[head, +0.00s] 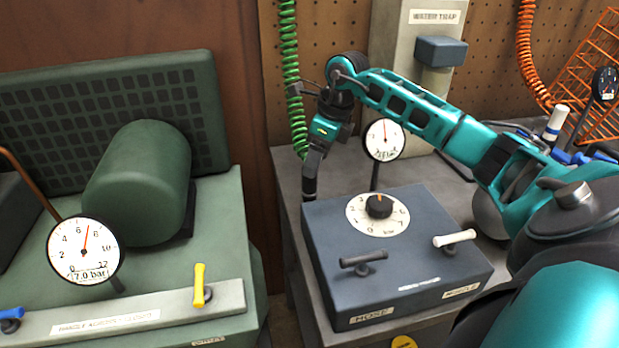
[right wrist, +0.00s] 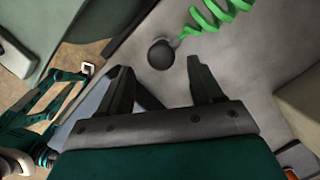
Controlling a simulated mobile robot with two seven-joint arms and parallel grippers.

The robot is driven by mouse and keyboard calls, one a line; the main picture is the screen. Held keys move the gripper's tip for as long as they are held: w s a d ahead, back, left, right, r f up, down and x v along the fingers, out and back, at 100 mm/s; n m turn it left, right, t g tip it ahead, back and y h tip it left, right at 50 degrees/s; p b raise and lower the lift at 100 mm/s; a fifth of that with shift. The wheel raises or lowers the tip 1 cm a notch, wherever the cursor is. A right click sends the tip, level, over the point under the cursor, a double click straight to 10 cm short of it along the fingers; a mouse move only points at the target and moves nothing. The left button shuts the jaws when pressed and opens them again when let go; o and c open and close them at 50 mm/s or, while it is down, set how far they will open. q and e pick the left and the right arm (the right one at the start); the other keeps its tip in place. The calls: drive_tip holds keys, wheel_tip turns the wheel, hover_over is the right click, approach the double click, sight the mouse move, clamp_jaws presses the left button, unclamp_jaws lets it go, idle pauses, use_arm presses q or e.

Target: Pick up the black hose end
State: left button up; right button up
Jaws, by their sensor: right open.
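The black hose end (right wrist: 161,54) is a dark rounded piece on a grey surface in the right wrist view. The green coiled hose (right wrist: 215,14) runs to it from the top. My right gripper (right wrist: 158,72) is open, and the hose end shows just past its fingertips, roughly centred between them, with nothing held. In the head view my right gripper (head: 310,190) points down beside the blue-grey control box, below the green coil (head: 292,75). The hose end cannot be made out there. My left gripper is not in view.
The control box (head: 440,285) with a dial, a dark handle and a white handle stands just right of the gripper. A round gauge (head: 385,140) rises behind it. A green compressor (head: 140,185) is at left. An orange coil (head: 530,60) hangs at right.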

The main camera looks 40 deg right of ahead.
sight(309, 186)
drive_tip(key=shift+w+x, duration=0.2)
drive_tip(key=shift+x, duration=2.85)
drive_tip(key=shift+c, duration=0.4)
drive_tip(key=shift+r, duration=0.1)
drive_tip(key=c, duration=1.1)
